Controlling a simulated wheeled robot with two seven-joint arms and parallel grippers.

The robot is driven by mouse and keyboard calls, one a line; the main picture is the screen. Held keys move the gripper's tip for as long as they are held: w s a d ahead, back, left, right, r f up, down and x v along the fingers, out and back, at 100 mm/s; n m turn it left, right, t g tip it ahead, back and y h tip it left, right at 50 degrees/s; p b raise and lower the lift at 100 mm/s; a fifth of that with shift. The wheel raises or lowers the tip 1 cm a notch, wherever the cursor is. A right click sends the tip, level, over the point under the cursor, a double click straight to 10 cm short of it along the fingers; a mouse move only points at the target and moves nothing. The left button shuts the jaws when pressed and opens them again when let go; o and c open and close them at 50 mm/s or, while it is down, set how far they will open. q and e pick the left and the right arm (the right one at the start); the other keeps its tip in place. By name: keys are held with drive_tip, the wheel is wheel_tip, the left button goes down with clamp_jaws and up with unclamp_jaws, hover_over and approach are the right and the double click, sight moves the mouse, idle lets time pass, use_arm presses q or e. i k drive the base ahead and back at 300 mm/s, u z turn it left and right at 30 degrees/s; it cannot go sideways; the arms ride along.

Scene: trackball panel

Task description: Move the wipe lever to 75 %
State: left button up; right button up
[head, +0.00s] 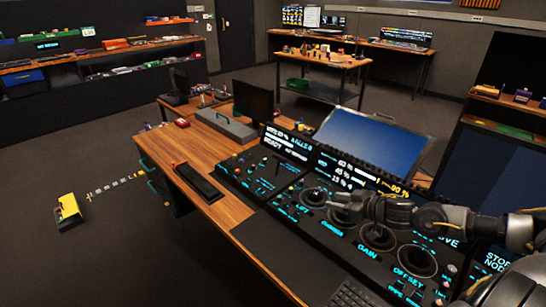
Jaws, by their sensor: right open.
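The control panel (268,187) is a dark sloped console with glowing cyan labels, set on a wooden desk. Its labels include LIFT, GAIN and OFFSET, next to round dark wells. I cannot pick out the wipe lever with certainty; small controls stand on the left part of the panel, and others sit at its lower right. Small displays above show percentages, one reading about 90 % (392,189). My right gripper (338,206) is open over the middle of the panel, near the LIFT and GAIN labels. Its arm comes from the right and hides part of the panel. My left gripper is not in view.
A large blue screen (372,143) stands behind the panel. A black monitor (253,103) and a grey case (225,124) are at the far left of the desk. A keyboard (352,294) lies in front. A yellow-black object (69,212) is on the floor.

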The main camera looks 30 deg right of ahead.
sight(279, 159)
drive_tip(key=i, duration=0.85)
